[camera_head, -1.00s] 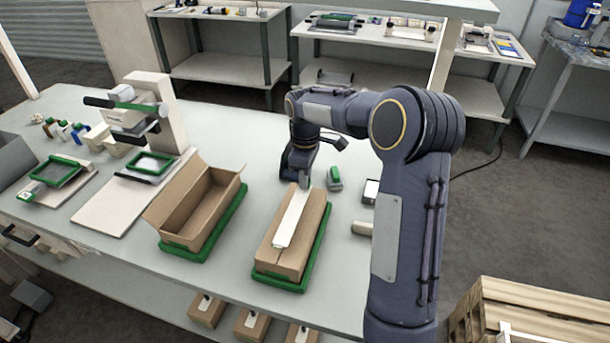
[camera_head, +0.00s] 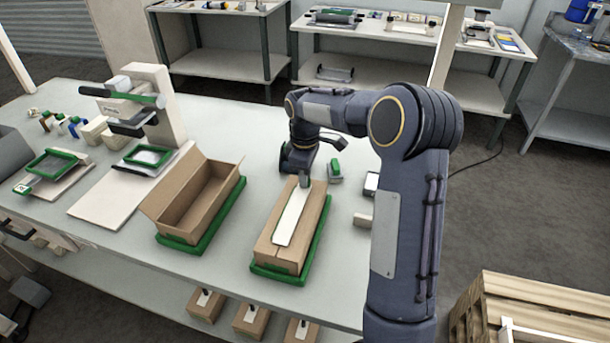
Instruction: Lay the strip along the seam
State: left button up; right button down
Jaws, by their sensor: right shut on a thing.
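A white strip (camera_head: 291,216) lies lengthwise over the middle of a closed brown carton (camera_head: 275,253), along its top. The seam beneath it is mostly covered; a bit of it shows at the near end. The carton sits in a green-rimmed tray (camera_head: 318,243). My right gripper (camera_head: 304,181) points down at the far end of the carton, shut on the far end of the strip. I cannot tell whether the whole strip touches the cardboard. My left gripper is not in view.
An open empty carton (camera_head: 205,200) stands in another green-rimmed tray (camera_head: 226,219) to the left. A small green-topped tool (camera_head: 335,171) stands right of my gripper. A press-like device (camera_head: 150,105) stands at the back left. Bare table lies between the two trays.

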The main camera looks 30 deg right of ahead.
jog(key=shift+f, duration=0.25)
dwell(0.6)
jog(key=c, duration=1.3)
grip_release()
jog(key=shift+c, duration=0.2)
